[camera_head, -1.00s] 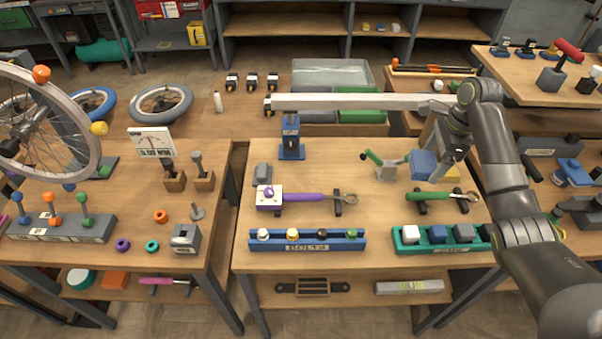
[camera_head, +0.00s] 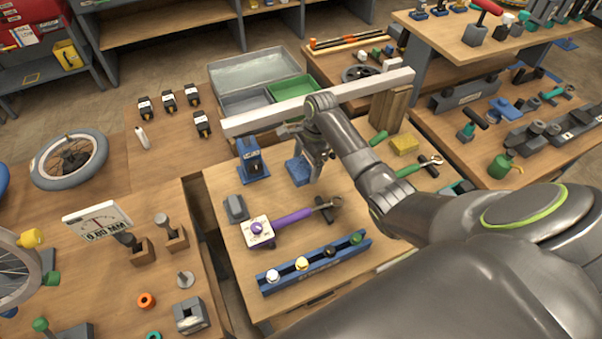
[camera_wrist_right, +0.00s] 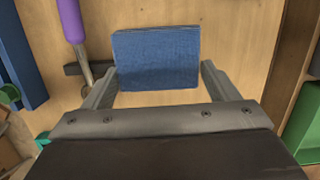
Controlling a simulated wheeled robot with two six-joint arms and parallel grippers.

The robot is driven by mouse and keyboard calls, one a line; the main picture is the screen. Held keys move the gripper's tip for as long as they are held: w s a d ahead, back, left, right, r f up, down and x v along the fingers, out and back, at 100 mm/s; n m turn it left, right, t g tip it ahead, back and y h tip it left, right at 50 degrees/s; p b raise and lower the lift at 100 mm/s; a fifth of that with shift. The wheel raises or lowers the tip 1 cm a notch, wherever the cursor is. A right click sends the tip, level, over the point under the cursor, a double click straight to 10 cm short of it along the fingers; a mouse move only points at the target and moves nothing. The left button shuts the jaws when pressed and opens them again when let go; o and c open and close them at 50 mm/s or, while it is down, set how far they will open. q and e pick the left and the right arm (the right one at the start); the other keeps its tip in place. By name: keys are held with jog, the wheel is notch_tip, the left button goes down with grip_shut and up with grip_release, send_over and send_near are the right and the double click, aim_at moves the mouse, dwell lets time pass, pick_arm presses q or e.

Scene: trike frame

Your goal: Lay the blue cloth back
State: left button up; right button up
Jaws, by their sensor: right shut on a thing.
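The blue cloth (camera_head: 298,171), a folded square pad, is held between the fingers of my right gripper (camera_head: 314,163) above the middle table, behind the purple-handled wrench. In the right wrist view the cloth (camera_wrist_right: 156,57) spans the gap between the two fingers, with wooden tabletop beyond it. I cannot tell its exact height over the table. My left gripper is not in view.
The purple-handled wrench (camera_head: 290,221) lies in front and the blue bolt rail (camera_head: 314,263) nearer still. A blue stand (camera_head: 252,160) is at left, under a long pale beam (camera_head: 350,94). A yellow block (camera_head: 404,144) lies to the right.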

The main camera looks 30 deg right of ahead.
aim_at(305, 177)
jog(key=f, duration=0.2)
jog(key=shift+a+f, duration=0.2)
jog(key=shift+f, duration=0.2)
notch_tip(305, 177, down, 3)
jog(key=shift+d+f, duration=0.1)
jog(key=shift+f, duration=0.25)
jog(key=o, duration=1)
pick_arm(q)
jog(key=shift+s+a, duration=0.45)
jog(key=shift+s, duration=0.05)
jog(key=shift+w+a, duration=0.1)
pick_arm(e)
jog(key=r, duration=0.4)
jog(key=d+r, duration=0.1)
jog(key=r, duration=0.3)
jog(key=d+r, duration=0.1)
jog(key=r, duration=0.3)
jog(key=shift+s+d, duration=0.1)
